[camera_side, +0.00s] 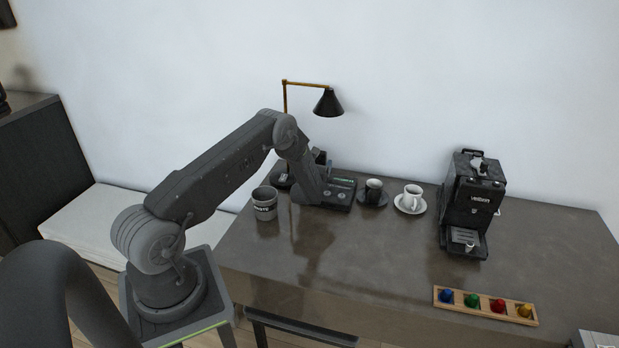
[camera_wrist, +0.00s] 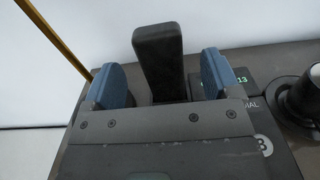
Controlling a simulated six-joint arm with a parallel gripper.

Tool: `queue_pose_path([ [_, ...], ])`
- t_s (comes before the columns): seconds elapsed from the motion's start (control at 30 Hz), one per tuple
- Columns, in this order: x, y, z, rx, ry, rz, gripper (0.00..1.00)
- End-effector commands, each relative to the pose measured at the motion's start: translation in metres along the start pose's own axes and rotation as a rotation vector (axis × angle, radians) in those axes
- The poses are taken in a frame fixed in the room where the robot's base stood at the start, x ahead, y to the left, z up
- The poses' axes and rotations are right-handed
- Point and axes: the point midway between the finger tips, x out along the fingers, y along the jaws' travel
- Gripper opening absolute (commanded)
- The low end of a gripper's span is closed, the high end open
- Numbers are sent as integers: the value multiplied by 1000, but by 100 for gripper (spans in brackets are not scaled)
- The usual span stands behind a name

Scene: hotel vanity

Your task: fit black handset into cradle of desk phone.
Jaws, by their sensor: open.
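The black handset (camera_wrist: 158,52) stands up between my gripper's two blue fingertips in the wrist view, with gaps on both sides. Its lower end is hidden behind my gripper body, so I cannot tell how it sits in the cradle. My gripper (camera_wrist: 160,80) is open around the handset, low over the desk phone. The dark desk phone (camera_side: 342,193) is at the back left of the vanity, partly covered by my arm. Its printed face also shows in the wrist view (camera_wrist: 268,128). The cradle is hidden.
A grey cup (camera_side: 265,204) stands left of the phone. A dark cup (camera_side: 373,190) and a white cup on a saucer (camera_side: 411,197) stand to its right. Behind is a lamp (camera_side: 328,103). A coffee machine (camera_side: 472,205) and a peg tray (camera_side: 485,305) are farther right. The middle is clear.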

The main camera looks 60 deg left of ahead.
Motion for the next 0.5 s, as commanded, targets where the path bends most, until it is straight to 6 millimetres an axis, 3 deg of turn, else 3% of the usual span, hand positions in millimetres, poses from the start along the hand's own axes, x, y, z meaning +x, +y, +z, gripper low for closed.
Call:
queue_pose_path([
  [0.3,-62,0,0,2,2,0,83],
  [0.5,-86,0,0,1,-1,0,83],
])
